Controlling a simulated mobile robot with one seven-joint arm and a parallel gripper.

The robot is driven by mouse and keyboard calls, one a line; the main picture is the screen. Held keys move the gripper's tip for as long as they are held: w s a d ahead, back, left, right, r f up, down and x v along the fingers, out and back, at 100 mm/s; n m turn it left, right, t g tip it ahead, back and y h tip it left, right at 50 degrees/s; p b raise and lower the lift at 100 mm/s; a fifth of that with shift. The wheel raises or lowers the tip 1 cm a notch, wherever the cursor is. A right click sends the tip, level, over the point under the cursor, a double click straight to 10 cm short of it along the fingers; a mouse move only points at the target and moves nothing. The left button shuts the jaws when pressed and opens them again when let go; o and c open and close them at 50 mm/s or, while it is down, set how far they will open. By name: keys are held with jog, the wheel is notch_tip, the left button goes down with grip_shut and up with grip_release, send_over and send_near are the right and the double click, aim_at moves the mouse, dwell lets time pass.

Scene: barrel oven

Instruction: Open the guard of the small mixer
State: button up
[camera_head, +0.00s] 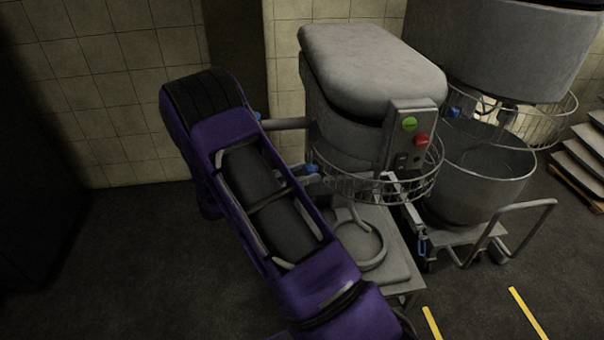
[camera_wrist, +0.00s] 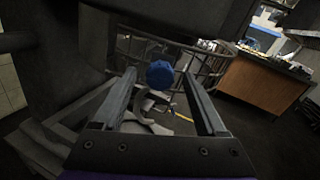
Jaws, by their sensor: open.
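The small mixer (camera_head: 370,65) stands against the tiled wall, a grey machine with a green and a red button on its front. Its wire guard (camera_head: 372,188) rings the space under the head and also shows in the wrist view (camera_wrist: 205,62). A blue knob (camera_wrist: 160,74) is at the guard's left side; a blue part also shows there in the head view (camera_head: 310,169). My gripper (camera_wrist: 160,85) is open, its two fingers on either side of the blue knob in the picture. I cannot tell whether they touch it.
A larger mixer (camera_head: 495,45) with a bowl (camera_head: 475,170) on a wheeled trolley stands close on the right. Stacked trays (camera_head: 585,150) are at the far right. A wooden counter (camera_wrist: 262,92) shows in the wrist view. The floor (camera_head: 110,265) at left is clear.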

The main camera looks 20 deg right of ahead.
grip_shut()
dwell(1.3)
